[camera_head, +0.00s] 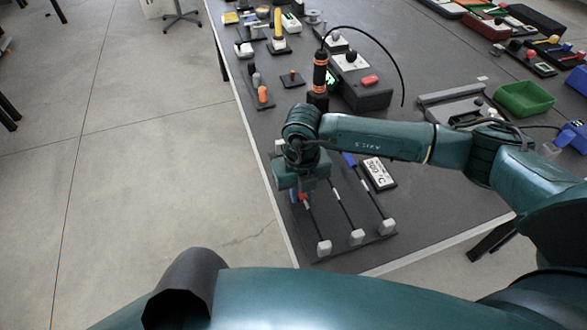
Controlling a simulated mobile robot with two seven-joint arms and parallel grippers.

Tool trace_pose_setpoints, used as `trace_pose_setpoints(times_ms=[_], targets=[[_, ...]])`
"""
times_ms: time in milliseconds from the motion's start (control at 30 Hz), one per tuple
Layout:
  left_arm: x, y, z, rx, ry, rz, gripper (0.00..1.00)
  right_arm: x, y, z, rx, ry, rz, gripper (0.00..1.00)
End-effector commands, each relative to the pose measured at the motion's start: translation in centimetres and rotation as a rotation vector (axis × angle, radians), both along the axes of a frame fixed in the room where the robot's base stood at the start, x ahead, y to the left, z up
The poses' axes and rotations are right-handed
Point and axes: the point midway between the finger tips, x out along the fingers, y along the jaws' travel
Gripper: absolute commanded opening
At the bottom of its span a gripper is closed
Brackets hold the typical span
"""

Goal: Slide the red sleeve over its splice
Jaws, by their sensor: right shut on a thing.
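The splice board (350,246) lies near the table's left front corner. Dark wires run across it to white end blocks (324,247). A bit of the red sleeve (305,197) shows on the leftmost wire, just under my right gripper (300,190). The gripper points down and is shut on the red sleeve; its fingertips are mostly hidden by the wrist. A blue sleeve (349,160) sits on another wire, partly behind my arm. The splice of the red sleeve's wire cannot be clearly made out. My left gripper is not in view.
Behind my forearm are a dark box with a red button (370,80) and an orange-black tool (320,72). A green bin (525,98) stands at right. Open floor lies left of the table.

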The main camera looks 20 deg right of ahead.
Motion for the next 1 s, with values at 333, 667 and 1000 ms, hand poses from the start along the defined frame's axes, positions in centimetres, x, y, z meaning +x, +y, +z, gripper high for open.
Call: trace_pose_setpoints(times_ms=[333,667,1000], targets=[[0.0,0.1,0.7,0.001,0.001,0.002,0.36,-1.5,-0.1,0.0,-0.001,0.002,0.0,0.1],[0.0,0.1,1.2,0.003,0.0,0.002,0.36,-2.8,-0.1,0.0,-0.001,0.001,0.0,0.1],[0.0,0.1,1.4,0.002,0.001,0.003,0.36,-3.4,-0.1,0.0,0.0,0.002,0.0,0.1]])
